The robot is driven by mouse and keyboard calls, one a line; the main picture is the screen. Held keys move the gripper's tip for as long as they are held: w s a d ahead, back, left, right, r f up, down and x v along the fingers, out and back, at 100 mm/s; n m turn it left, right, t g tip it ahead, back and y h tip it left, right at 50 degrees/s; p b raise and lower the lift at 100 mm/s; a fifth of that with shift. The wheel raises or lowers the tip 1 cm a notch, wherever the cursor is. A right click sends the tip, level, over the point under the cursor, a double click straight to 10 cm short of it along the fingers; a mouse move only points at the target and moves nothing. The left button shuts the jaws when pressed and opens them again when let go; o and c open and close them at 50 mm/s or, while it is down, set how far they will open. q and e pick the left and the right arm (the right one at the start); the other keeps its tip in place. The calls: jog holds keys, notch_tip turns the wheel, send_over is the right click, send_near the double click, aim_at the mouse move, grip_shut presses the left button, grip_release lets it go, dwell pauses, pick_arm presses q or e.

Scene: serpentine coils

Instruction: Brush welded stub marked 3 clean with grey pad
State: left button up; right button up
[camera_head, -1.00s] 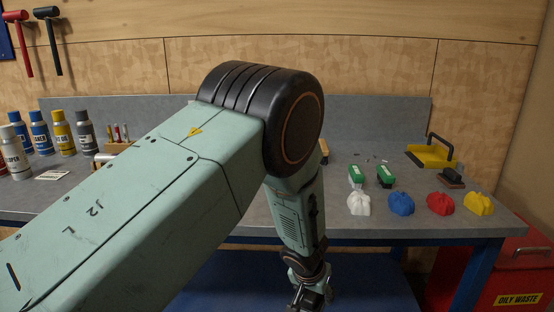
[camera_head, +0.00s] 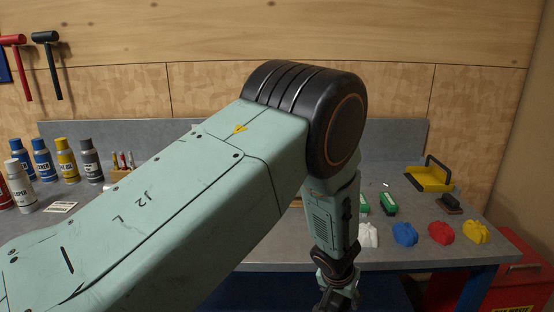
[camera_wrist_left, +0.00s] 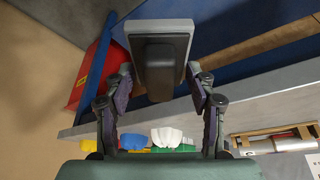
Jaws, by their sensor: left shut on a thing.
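My left gripper (camera_head: 336,300) hangs low in front of the bench's front edge in the head view. In the left wrist view, my left gripper (camera_wrist_left: 163,92) is shut on a pad with a light grey face and a dark handle (camera_wrist_left: 160,62). The pad is held clear of the bench. No stub with a readable 3 shows. A silver cylinder (camera_wrist_left: 262,146) lies in a wooden holder at the lower right of the wrist view, and I cannot tell whether it is a stub. My arm hides the middle of the bench. My right gripper is not in view.
White, blue (camera_head: 404,233), red (camera_head: 441,232) and yellow (camera_head: 476,231) crumpled cloths lie along the bench's right front. Several bottles (camera_head: 66,158) stand left. A red bin (camera_head: 515,275) stands right.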

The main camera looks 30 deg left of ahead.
pick_arm(q)
jog(key=r+p, duration=0.6)
jog(key=r, duration=0.1)
jog(key=r+p, duration=0.3)
jog(key=shift+s+a+r, duration=0.1)
jog(key=shift+a+r, duration=0.2)
jog(key=shift+a, duration=0.1)
jog(key=shift+w+d+f, duration=0.15)
jog(key=shift+w+d, duration=0.05)
jog(key=shift+d, duration=0.2)
jog(key=shift+s+a, duration=0.1)
jog(key=shift+a, duration=0.5)
jog(key=shift+d, duration=0.35)
jog(key=shift+s+a, duration=0.1)
jog(key=shift+a, duration=0.05)
jog(key=shift+a+f, duration=0.1)
jog(key=shift+a, duration=0.05)
jog(key=shift+d, duration=0.35)
